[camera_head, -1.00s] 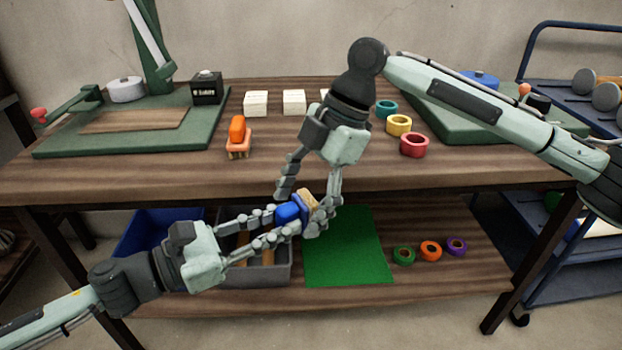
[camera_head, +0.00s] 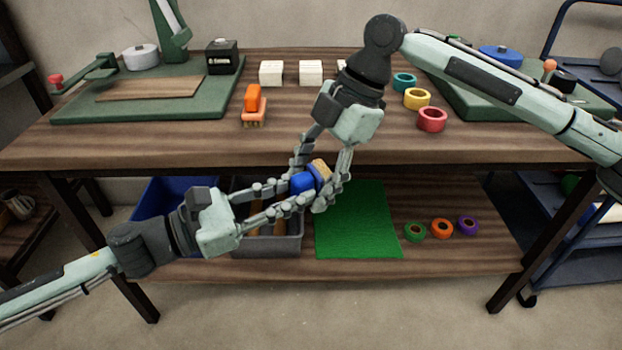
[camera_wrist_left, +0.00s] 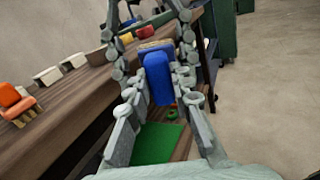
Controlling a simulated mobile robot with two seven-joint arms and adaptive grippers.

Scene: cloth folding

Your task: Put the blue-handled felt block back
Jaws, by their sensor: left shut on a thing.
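The felt block has a blue handle (camera_head: 303,182) and a tan and dark-blue head (camera_head: 320,171). It is held in the air in front of the table's front edge. My left gripper (camera_head: 292,193) is shut on the handle, which also shows between its fingers in the left wrist view (camera_wrist_left: 158,80). My right gripper (camera_head: 310,188) reaches down from above. Its fingers stand apart on either side of the block's head, with gaps visible in the left wrist view. Fingers partly hide the block.
An orange-handled block (camera_head: 254,108), white blocks (camera_head: 311,73) and tape rolls (camera_head: 417,98) are on the table (camera_head: 190,150). The lower shelf holds a blue bin (camera_head: 160,200), a grey bin (camera_head: 285,245), a green sheet (camera_head: 357,225) and small rings (camera_head: 441,228).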

